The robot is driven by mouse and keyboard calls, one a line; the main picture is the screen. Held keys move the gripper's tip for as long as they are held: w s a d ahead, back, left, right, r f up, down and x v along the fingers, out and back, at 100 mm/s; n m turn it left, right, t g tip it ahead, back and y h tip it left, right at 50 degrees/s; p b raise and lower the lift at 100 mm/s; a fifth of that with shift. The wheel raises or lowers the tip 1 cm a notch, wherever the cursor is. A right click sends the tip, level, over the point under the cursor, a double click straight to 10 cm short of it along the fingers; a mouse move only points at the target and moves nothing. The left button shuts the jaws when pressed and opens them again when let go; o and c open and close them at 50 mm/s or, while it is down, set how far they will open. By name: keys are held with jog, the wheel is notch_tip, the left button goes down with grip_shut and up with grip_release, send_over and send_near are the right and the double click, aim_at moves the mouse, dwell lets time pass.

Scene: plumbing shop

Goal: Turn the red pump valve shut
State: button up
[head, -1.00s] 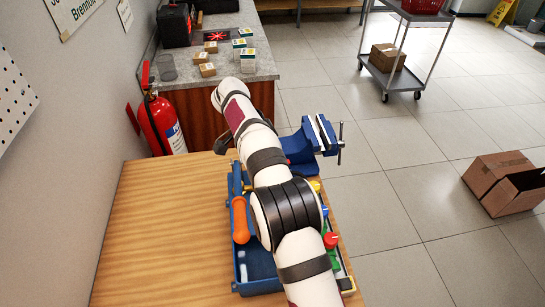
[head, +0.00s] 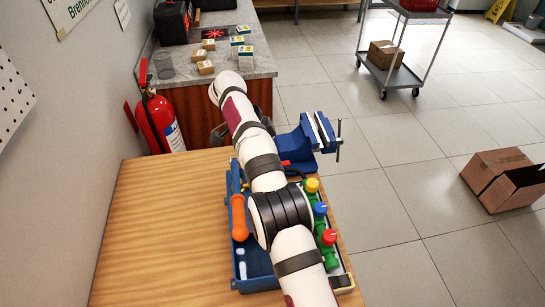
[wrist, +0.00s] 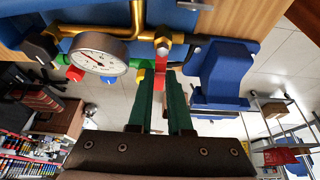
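The red valve handle (wrist: 160,76) hangs below a bolt on the brass pipe, upper middle of the wrist view. In the head view a small red part (head: 285,162) shows beside my arm; it looks like the same handle. My gripper (wrist: 163,76) has two green fingers with a gap between them. The handle's lower end appears in line with this gap; I cannot tell whether the fingers touch it. In the head view my arm hides the gripper. The blue pump tray (head: 240,270) sits on the wooden bench, partly under my arm.
A pressure gauge (wrist: 101,58) sits left of the handle. A blue vise (head: 308,140) stands at the bench's far right corner. Yellow (head: 312,185), blue (head: 320,208) and red (head: 329,237) caps line the tray's right. The bench's left (head: 160,230) is clear.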

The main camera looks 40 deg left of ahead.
jog(key=o, duration=0.5)
jog(key=shift+c, duration=0.2)
